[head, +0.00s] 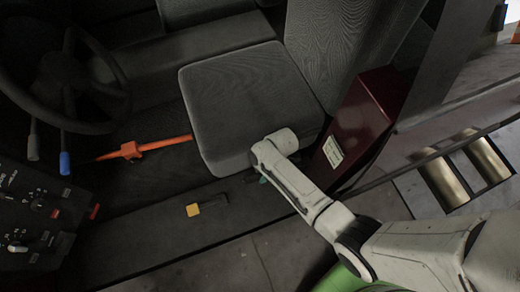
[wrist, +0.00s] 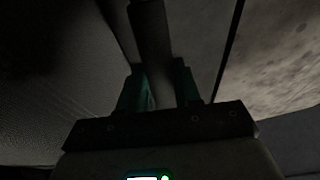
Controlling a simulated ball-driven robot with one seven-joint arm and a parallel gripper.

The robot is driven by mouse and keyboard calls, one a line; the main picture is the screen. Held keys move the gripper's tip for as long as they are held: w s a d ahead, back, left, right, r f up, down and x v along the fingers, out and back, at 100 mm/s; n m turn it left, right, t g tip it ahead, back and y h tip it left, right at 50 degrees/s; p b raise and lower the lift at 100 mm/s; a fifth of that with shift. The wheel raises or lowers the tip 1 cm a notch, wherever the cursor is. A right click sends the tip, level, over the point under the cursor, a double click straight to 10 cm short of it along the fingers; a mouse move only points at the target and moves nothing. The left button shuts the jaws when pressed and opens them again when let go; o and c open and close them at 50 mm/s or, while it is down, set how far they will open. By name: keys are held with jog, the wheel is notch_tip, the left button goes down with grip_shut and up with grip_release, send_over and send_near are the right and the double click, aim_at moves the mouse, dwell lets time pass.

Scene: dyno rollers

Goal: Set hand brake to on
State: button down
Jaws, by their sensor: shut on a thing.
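In the wrist view, a dark round lever (wrist: 150,35), which looks like the hand brake, runs from the top edge down between the teal fingers of my gripper (wrist: 159,72). The fingers are shut on it, one on each side. The scene is very dark, so the lever's base and its set position cannot be told. In the head view, only a bit of teal at my gripper (head: 263,180) shows, low beside the front right corner of the seat. My arm hides the lever there.
A grey seat cushion (head: 240,95) stands left of my arm, a dark red box (head: 365,115) right of it. Metal rollers (head: 488,160) lie outside.

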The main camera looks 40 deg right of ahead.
jog(key=shift+s+d+r+t+y+p, duration=0.15)
jog(key=shift+d+r+y, duration=0.15)
jog(key=shift+r, duration=0.25)
jog(key=shift+d+r+t+y+p, duration=0.1)
jog(key=shift+d+r+y+p, duration=0.15)
jog(key=shift+r+y, duration=0.3)
jog(key=shift+s+d+r+t+y+p, duration=0.1)
jog(key=shift+d+r+y, duration=0.15)
jog(key=shift+r, duration=0.35)
jog(key=c, duration=0.8)
grip_release()
